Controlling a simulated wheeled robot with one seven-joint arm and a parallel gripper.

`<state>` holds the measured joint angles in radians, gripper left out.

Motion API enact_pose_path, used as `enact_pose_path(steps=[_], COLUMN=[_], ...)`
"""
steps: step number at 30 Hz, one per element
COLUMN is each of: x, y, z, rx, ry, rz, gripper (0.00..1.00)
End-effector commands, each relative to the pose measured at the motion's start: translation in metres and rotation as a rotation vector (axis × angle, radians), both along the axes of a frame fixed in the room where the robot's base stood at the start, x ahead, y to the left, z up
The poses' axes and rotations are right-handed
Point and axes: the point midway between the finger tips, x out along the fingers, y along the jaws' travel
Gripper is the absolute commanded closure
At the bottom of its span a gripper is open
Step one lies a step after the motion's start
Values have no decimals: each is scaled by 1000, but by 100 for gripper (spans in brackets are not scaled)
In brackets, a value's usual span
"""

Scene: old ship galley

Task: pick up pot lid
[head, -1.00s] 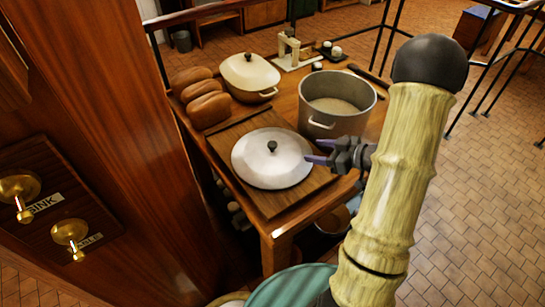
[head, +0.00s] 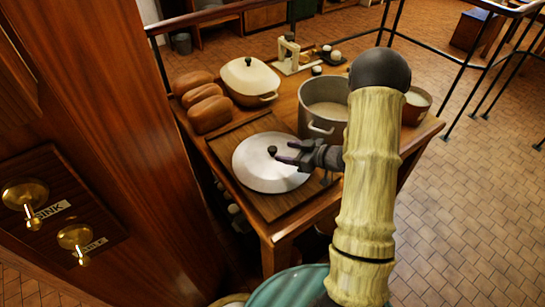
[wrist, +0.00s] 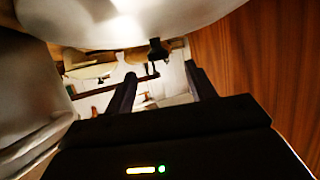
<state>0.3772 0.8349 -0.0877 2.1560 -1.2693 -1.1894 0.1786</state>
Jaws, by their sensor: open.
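The pot lid (head: 262,178) is a round pale metal disc with a dark knob (head: 272,151). It lies on a wooden board (head: 282,207) on the table. My gripper (head: 279,152) is open, with its fingers pointing left over the lid's right half, close to the knob. In the wrist view the lid (wrist: 130,22) fills the top, and the dark knob (wrist: 157,50) shows just beyond and between the open fingers (wrist: 160,82). I cannot tell whether the fingers touch the knob.
A large metal pot (head: 318,120) stands behind my gripper, and a copper pan (head: 415,106) is right of it. A cream casserole (head: 249,78) and several bread loaves (head: 208,113) stand behind the lid. A wooden pillar (head: 120,120) rises at left. A teal round thing (head: 290,287) is below.

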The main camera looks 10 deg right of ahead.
Motion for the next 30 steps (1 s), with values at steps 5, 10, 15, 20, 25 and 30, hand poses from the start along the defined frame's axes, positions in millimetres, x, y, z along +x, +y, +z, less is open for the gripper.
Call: enact_pose_path(steps=[5, 10, 15, 20, 25, 30], x=[12, 13, 13, 24, 41, 49], y=[12, 12, 13, 22, 37, 43], z=[-6, -7, -7, -11, -21, -27], rx=[0, 0, 0, 1, 2, 0], ry=[0, 0, 0, 1, 0, 0], rz=[1, 0, 0, 2, 3, 0], gripper=[45, 45, 45, 45, 45, 45])
